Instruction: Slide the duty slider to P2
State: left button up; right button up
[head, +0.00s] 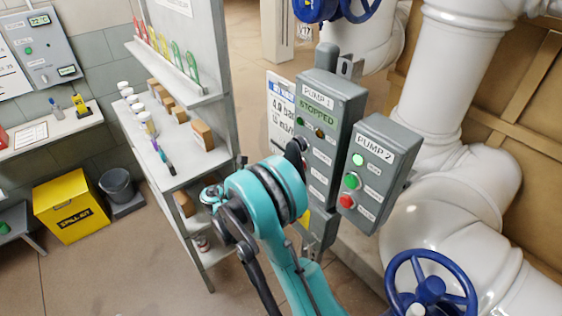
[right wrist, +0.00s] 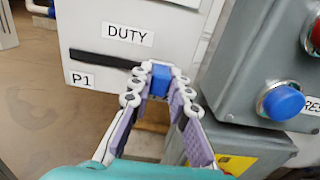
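The duty slider's blue knob (right wrist: 160,80) is in the right wrist view, on a white panel (right wrist: 190,45) under a DUTY label (right wrist: 128,34). Its dark slot (right wrist: 100,59) runs left from the knob, above a P1 label (right wrist: 81,80). The knob stands away from the P1 end. No P2 label shows; my right finger covers part of the panel there. My right gripper (right wrist: 158,92) has its fingertips close against both sides of the knob and appears shut on it. In the head view my teal arm hides the gripper and slider. My left gripper is not in view.
A grey box with a blue button (right wrist: 281,102) stands close right of my gripper. The head view shows the PUMP 1 box (head: 331,115), reading STOPPED, the PUMP 2 box (head: 374,170), a shelf unit (head: 178,165) left, and a blue valve wheel (head: 430,290) low right.

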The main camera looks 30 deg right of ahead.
jog(key=o, duration=0.4)
jog(key=shift+s+d, duration=0.1)
jog(key=shift+s, duration=0.15)
jog(key=shift+c, duration=0.2)
jog(key=a, duration=1.2)
jog(key=shift+s, duration=0.4)
